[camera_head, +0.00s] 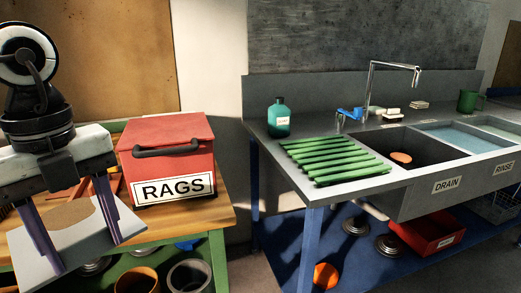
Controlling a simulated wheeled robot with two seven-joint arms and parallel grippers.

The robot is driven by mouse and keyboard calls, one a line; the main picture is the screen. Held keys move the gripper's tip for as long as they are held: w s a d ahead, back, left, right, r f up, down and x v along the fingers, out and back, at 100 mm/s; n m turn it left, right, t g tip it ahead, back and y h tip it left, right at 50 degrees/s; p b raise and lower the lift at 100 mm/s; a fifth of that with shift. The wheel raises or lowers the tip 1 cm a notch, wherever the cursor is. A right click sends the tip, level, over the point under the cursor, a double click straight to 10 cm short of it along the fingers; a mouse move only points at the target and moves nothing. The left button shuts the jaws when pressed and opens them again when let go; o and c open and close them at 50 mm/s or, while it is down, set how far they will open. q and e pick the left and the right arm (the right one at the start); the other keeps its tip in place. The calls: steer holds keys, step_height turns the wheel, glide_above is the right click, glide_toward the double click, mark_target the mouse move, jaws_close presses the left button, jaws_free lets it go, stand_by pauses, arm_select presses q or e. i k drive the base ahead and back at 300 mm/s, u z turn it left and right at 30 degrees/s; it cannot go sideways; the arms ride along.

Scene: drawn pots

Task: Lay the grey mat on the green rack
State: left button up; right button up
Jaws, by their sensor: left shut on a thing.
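The grey mat (75,248) is a pale grey slab at the lower left with a round brown patch (70,213) on its top. My left gripper (82,250) is shut on the mat, its two dark fingers set wide apart at either side. The mat appears to be in front of the wooden bench; how high it is above anything is hard to tell. The green rack (330,160), made of several parallel bars, lies on the grey counter left of the sinks, with nothing on it. My right gripper is not in view.
A red box marked RAGS (170,155) stands on the wooden bench (215,212), close right of my left gripper. A teal bottle (279,118) stands behind the rack. The DRAIN sink (425,152) and a tap (370,88) are right of it. A gap separates bench and counter.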

mark_target(331, 153)
steer(key=z, duration=1.1)
steer(key=i, duration=1.65)
steer(key=u, duration=0.05)
